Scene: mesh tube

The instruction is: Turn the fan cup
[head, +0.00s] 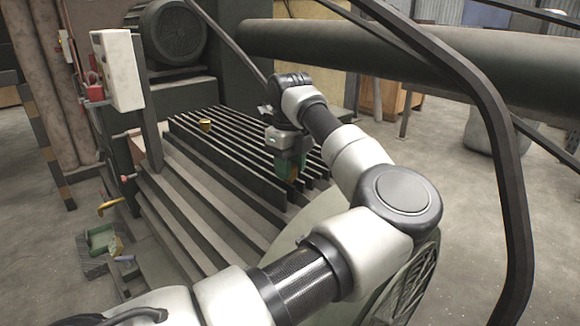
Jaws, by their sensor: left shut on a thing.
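My left arm comes in from the bottom left and bends back over the dark slatted rack (185,185). My left gripper (291,168) points down at the right end of the slats. It is shut on a small green and orange-brown piece (293,173), partly hidden between the fingers; I cannot tell its exact shape. A small gold cup (205,124) stands on the upper slats, left of my gripper and apart from it. I cannot tell which piece is the fan cup. My right gripper is not in view.
A dark motor with a round fan grille (176,34) stands behind the rack. A white control box (118,70) is at its left. A black bent rail (495,130) and a thick dark pipe (400,55) are at the right. A green item (100,238) lies at lower left.

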